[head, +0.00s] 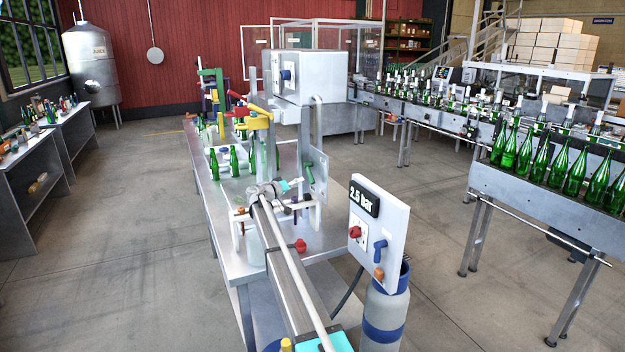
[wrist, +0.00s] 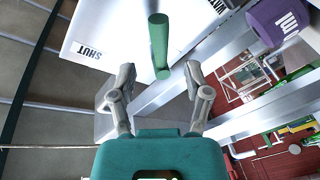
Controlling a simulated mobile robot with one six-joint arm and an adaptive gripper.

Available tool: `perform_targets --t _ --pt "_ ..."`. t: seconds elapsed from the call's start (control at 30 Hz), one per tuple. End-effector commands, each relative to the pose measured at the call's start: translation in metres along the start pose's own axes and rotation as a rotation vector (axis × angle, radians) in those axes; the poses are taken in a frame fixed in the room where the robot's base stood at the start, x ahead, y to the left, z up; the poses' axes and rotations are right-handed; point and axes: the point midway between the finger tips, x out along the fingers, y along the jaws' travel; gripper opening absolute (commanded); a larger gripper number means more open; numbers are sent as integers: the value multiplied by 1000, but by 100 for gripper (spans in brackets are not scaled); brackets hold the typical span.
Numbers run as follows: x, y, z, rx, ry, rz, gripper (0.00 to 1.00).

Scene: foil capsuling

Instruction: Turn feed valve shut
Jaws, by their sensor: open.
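The feed valve appears as a green handle (wrist: 159,45) in front of a pale panel (wrist: 105,25) marked SHUT in the wrist view. In the head view the green handle (head: 309,172) shows on an upright plate above the metal bench. My gripper (wrist: 160,82) is open, its two grey fingers spread with nothing between them. The handle's near end lies just beyond the fingertips, roughly centred between them. Contact is not visible.
A control box (head: 379,220) reading 2.5 bar, with a red knob and blue lever, stands at the right above a grey cylinder (head: 385,310). Green bottles (head: 234,161) stand on the bench (head: 215,205). A bottle conveyor (head: 530,190) runs along the right. The left floor is clear.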

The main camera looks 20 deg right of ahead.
Motion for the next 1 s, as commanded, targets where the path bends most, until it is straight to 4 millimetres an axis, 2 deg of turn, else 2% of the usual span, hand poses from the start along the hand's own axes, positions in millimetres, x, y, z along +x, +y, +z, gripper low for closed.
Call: perform_targets --t 0.2,0.5,0.97,1.0 --pt "35 -1 -1 0 -1 1 63" --pt "67 -1 -1 0 0 0 63" --pt "73 -1 0 0 1 -1 63" --pt "73 -1 0 0 1 -1 57"
